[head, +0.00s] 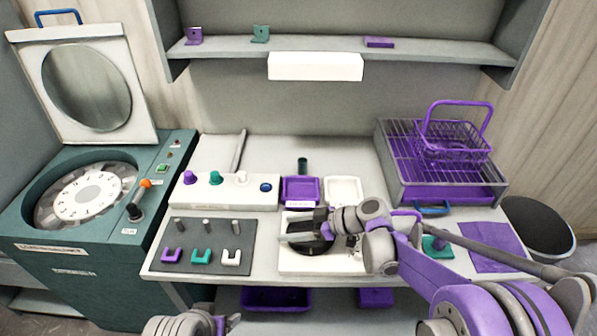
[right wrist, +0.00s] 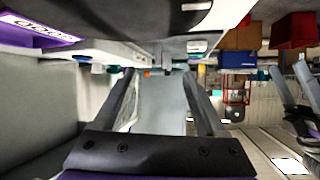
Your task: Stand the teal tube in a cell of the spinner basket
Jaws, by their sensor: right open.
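A dark teal tube (head: 302,165) stands upright at the back of the bench, behind a purple tray. The spinner basket (head: 88,195) is the round, pale drum with cells inside the teal machine (head: 95,255) at the left. The machine's lid is raised. My right gripper (head: 300,230) is over a white board with a dark round part, in front of the tube and apart from it. In the right wrist view its two fingers (right wrist: 163,85) are spread with nothing between them. A grey part of my left arm shows at the bottom edge; its fingers are not clear.
A purple tray (head: 300,190) and a white tray (head: 344,190) lie in front of the tube. A white block with coloured knobs (head: 224,192) stands between machine and trays. A purple wire basket (head: 455,140) sits on a rack at the right. A shelf (head: 340,48) hangs above.

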